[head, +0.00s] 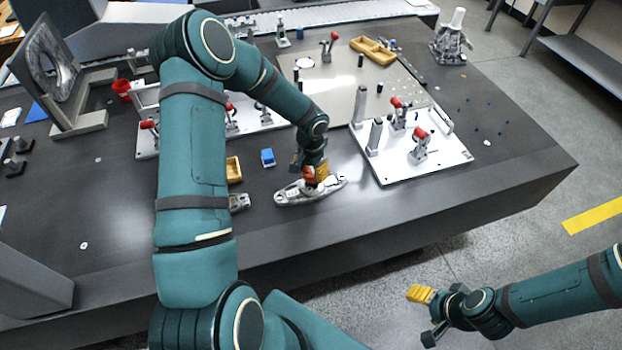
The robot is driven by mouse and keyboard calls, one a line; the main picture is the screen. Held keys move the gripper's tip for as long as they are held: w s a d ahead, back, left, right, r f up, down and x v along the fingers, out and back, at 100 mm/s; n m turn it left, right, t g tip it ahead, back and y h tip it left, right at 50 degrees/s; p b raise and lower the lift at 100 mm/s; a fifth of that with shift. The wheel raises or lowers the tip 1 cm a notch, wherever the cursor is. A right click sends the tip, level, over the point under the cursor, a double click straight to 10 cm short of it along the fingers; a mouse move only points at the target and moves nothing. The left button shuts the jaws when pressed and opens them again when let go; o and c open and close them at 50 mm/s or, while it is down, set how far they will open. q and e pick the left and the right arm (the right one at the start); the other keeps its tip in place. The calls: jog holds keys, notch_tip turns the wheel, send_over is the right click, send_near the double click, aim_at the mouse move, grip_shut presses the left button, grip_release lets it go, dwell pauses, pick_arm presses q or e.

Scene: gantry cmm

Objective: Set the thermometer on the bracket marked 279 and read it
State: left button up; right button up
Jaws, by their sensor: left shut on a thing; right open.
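My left gripper (312,178) is low over the dark table, at a long silver metal part (290,193). It is shut on a small red thing (309,174), mostly hidden by the fingers. I cannot tell whether this is the thermometer, or whether it touches the silver part. My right gripper (425,315) is open and empty, beyond the table's front edge at the lower right. I can make out no bracket marked 279 and no readable number or dial; my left arm hides part of the table.
A white fixture plate (405,165) with red-handled clamps and grey posts stands right of my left gripper. A blue block (267,157) and a yellow tray (234,170) lie to its left. Another yellow tray (373,50) is at the back. The table's front right is clear.

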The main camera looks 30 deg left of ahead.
aim_at(311, 178)
pick_arm(q)
jog(key=shift+f, duration=1.9)
jog(key=shift+b, duration=0.4)
jog(key=o, duration=1.1)
jog(key=shift+f, duration=0.1)
